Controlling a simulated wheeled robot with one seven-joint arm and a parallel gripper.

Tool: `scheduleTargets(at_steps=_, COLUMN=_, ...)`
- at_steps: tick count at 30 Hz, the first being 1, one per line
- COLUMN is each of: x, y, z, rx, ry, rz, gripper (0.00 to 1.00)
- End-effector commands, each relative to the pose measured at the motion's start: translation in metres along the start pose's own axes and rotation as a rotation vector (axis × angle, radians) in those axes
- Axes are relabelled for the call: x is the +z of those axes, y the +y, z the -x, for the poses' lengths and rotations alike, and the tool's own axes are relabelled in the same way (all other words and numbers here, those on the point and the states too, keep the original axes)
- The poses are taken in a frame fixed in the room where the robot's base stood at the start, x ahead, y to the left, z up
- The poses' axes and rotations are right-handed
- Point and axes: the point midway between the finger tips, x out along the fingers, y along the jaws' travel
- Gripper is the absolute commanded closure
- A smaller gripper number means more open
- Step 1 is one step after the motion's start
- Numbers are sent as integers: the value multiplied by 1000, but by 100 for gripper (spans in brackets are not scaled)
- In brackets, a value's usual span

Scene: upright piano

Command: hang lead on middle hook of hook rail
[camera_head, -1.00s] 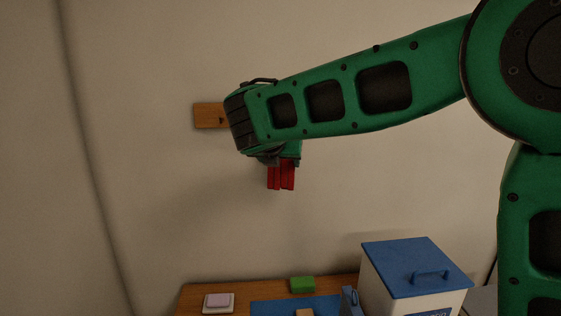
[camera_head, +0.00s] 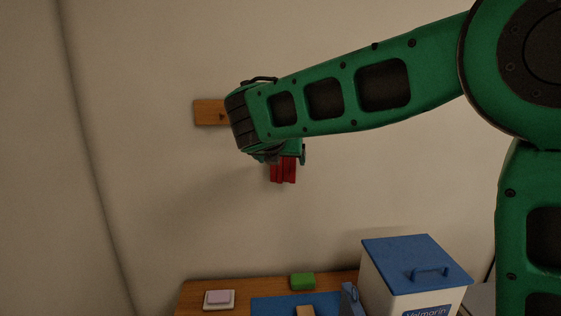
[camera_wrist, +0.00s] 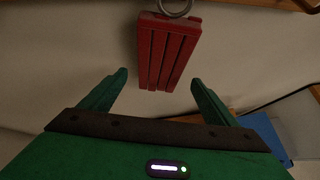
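The lead is a red, folded bundle of strips (camera_head: 283,170) just below my wrist in the head view. In the wrist view the lead (camera_wrist: 166,52) is beyond my fingertips, with a metal ring at its upper end. My gripper (camera_wrist: 160,79) is open, with one finger on each side of the lead's lower end and visible gaps. The wooden hook rail (camera_head: 208,112) is on the wall. Its left end and one dark hook show; my arm hides the rest. Whether the ring is on a hook cannot be told.
A wooden table (camera_head: 255,287) stands below, with a green block (camera_head: 302,281), a pink-topped item (camera_head: 219,299) and a blue mat (camera_head: 275,306). A white bin with a blue lid (camera_head: 415,262) is at right. The wall left of the rail is clear.

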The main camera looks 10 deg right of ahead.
Motion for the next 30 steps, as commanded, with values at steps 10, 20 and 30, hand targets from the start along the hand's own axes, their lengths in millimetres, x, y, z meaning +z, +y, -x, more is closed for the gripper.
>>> scheduleTargets(at_steps=10, x=0, y=0, z=11, rx=2, ry=-1, rz=-1, gripper=18)
scheduleTargets(at_steps=20, x=0, y=1, z=70, rx=4, ry=0, rz=0, gripper=18)
scheduleTargets(at_steps=30, x=0, y=-2, z=103, rx=-2, ry=4, rz=-9, gripper=18)
